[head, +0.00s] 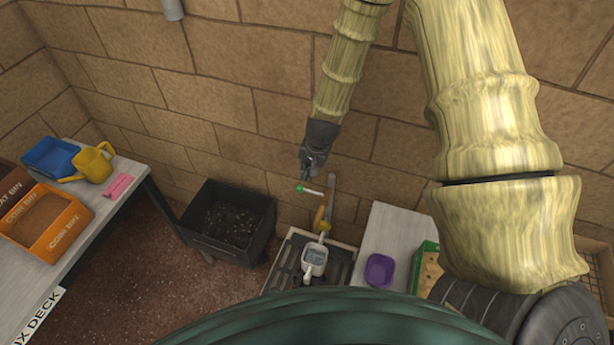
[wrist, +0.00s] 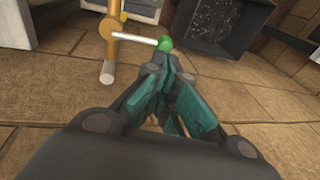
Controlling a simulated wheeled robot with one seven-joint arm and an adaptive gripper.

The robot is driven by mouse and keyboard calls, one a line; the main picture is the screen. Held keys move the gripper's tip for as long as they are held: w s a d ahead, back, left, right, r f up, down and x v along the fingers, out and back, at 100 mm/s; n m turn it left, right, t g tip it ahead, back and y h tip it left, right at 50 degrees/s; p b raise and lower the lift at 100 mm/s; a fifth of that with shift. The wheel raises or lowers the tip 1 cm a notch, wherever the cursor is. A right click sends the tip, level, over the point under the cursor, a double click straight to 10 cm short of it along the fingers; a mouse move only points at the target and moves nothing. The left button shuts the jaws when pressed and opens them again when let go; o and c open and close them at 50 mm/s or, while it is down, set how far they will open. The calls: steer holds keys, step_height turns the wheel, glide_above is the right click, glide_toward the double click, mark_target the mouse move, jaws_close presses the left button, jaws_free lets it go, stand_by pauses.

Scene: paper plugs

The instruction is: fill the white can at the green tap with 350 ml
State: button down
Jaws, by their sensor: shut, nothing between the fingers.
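The white can (head: 314,259) stands upright on the dark slatted stand below the tap, with what looks like water inside. The tap (head: 321,220) is a brass-coloured fitting on a pipe at the wall, with a pale lever ending in a green knob (head: 299,188). My gripper (head: 306,175) is shut and empty, just above the green knob. In the wrist view, the green knob (wrist: 165,44) is just beyond my fingertips (wrist: 160,62); I cannot tell whether they touch. The flow from the spout is too small to tell.
A dark bin (head: 228,222) stands left of the tap. Right of it, a purple bowl (head: 379,270) and a green crate (head: 425,268) sit on a grey bench (head: 388,222). At left, a bench holds a yellow can (head: 92,163), a blue tray (head: 50,156) and an orange bin (head: 47,222).

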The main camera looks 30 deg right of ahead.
steer(key=shift+v, duration=1.55)
